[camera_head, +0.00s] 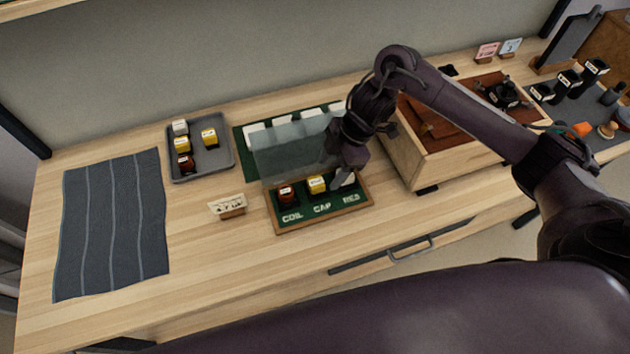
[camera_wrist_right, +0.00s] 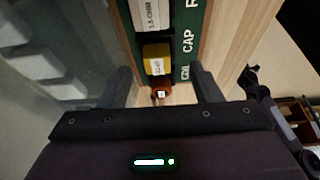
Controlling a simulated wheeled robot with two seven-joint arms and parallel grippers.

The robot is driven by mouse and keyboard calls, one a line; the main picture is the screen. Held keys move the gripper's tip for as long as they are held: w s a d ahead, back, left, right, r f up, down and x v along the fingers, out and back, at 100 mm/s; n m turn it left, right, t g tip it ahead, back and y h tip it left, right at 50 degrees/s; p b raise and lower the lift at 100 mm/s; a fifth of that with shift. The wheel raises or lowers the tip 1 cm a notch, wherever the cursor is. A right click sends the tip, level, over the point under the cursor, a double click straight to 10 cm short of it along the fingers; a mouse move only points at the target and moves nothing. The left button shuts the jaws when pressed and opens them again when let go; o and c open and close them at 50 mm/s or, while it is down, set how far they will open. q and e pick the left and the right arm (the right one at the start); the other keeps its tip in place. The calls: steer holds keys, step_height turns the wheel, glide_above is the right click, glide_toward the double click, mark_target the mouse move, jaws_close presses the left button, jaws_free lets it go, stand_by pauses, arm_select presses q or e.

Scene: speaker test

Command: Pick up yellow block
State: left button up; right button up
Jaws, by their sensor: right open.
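A yellow block (camera_head: 317,184) with a white label sits in the CAP place of the green sorting tray (camera_head: 322,209), between a red block (camera_head: 286,194) and a white block (camera_head: 347,178). In the right wrist view the yellow block (camera_wrist_right: 157,59) shows just beyond the fingertips, with the red block (camera_wrist_right: 161,93) between the fingers in the picture. My right gripper (camera_head: 338,182) is over the right part of the tray, fingers down; in the wrist view it (camera_wrist_right: 164,75) is open and empty. My left gripper is not in view.
A clear upright panel (camera_head: 290,156) stands behind the blocks, close to my right gripper. A wooden box (camera_head: 446,165) stands at right. A small card stand (camera_head: 230,209) is left of the sorting tray. A striped dark mat (camera_head: 112,225) lies at left, bare.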

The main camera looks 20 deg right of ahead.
mark_target(318, 181)
steer(key=shift+s+a+f, duration=0.1)
steer(key=shift+a+f, duration=0.25)
steer(key=shift+a, duration=0.05)
steer(key=x, duration=0.1)
steer(key=p+x, duration=0.1)
steer(key=shift+w+a+f, duration=0.2)
steer(key=shift+a+f, duration=0.05)
steer(key=shift+a, duration=0.15)
steer(key=shift+p+x, duration=0.3)
steer(key=shift+x, duration=0.6)
steer(key=shift+w, duration=0.15)
steer(key=c, duration=0.5)
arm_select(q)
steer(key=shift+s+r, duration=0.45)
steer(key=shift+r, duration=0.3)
arm_select(e)
steer(key=c, duration=0.5)
